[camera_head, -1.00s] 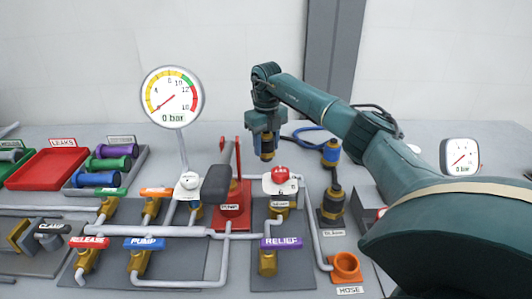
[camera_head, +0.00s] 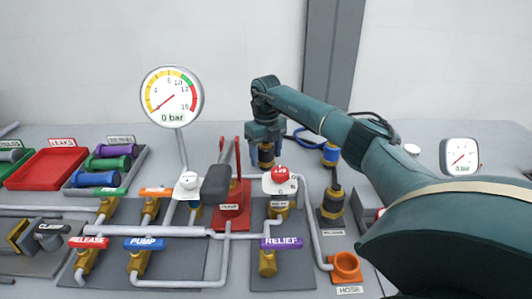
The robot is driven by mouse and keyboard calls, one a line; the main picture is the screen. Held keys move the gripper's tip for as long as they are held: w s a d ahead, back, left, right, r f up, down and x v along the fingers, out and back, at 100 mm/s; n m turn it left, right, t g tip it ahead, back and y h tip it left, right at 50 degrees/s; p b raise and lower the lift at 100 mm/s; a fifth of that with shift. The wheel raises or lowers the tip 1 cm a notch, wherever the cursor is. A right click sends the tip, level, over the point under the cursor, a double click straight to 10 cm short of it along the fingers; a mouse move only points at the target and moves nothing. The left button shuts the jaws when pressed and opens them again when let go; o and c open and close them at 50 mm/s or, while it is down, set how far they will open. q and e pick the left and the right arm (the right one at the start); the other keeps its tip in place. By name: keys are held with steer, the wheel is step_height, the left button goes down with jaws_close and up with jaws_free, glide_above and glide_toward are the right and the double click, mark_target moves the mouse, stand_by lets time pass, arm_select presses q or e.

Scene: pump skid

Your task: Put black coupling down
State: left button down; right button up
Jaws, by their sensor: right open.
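The black coupling (camera_head: 266,153), dark with a brass-coloured lower end, is upright at the back of the grey table, just behind the red-knobbed valve. My right gripper (camera_head: 266,142) is right above it, pointing down, with its fingers spread to either side of the coupling's top. The fingers look apart, and I cannot tell whether either touches it. The coupling's foot is close behind the white valve plate, so its contact with the table is hard to see. My left gripper is not in view.
A blue hose (camera_head: 305,137) curves behind the coupling to a blue-ended fitting (camera_head: 331,153) on its right. The red hand pump (camera_head: 234,205) and the relief valve (camera_head: 268,262) stand in front. A red tray (camera_head: 48,168) and a large gauge (camera_head: 172,95) are at left.

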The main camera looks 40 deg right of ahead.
step_height(320, 180, up, 12)
steer(key=shift+r, duration=0.2)
stand_by(0.4)
